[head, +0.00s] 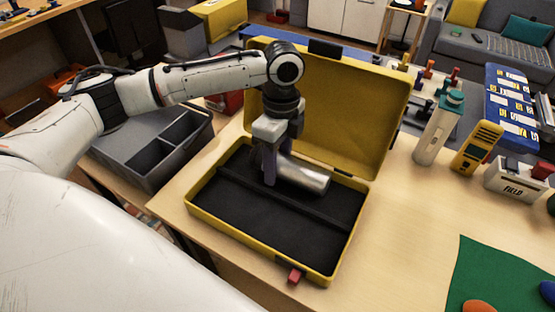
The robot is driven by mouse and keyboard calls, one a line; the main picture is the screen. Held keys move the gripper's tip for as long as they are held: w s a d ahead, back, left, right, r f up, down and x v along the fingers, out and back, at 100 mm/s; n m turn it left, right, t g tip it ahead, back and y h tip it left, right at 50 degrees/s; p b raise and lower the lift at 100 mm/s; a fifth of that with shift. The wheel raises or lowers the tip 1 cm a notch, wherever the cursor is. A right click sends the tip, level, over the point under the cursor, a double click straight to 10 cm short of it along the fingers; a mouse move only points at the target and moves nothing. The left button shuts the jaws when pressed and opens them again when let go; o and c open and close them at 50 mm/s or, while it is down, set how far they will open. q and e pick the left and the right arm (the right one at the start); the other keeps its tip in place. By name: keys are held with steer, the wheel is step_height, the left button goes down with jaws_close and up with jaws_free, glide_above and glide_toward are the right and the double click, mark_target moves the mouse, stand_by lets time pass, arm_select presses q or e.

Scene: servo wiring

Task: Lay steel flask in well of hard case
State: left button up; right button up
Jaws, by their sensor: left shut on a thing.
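The hard case (198,213) is yellow with a black inside and stands on the wooden table with its lid raised at the back. The steel flask (309,175) is a shiny cylinder lying on its side in or just over the rear part of the case; I cannot tell whether it touches the floor of the well. My left gripper (270,177) points down over the rear of the case, shut on the flask at its left part. The fingers hide that end of the flask. My right gripper is not in view.
A grey divided tray (150,187) stands left of the case. On the right are a white-and-teal bottle (432,140), a yellow handheld device (477,147), a box marked FIELD (513,181) and a green mat (490,270).

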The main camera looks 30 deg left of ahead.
arm_select(q)
steer(key=shift+s+f, duration=0.1)
steer(key=shift+f, duration=0.4)
stand_by(0.4)
steer(key=shift+s+f, duration=0.15)
steer(key=shift+f, duration=0.2)
steer(key=o, duration=1.6)
steer(key=r, duration=0.7)
steer(key=w+r, duration=0.1)
steer(key=r, duration=0.2)
steer(key=shift+r, duration=0.75)
steer(key=shift+s, duration=0.1)
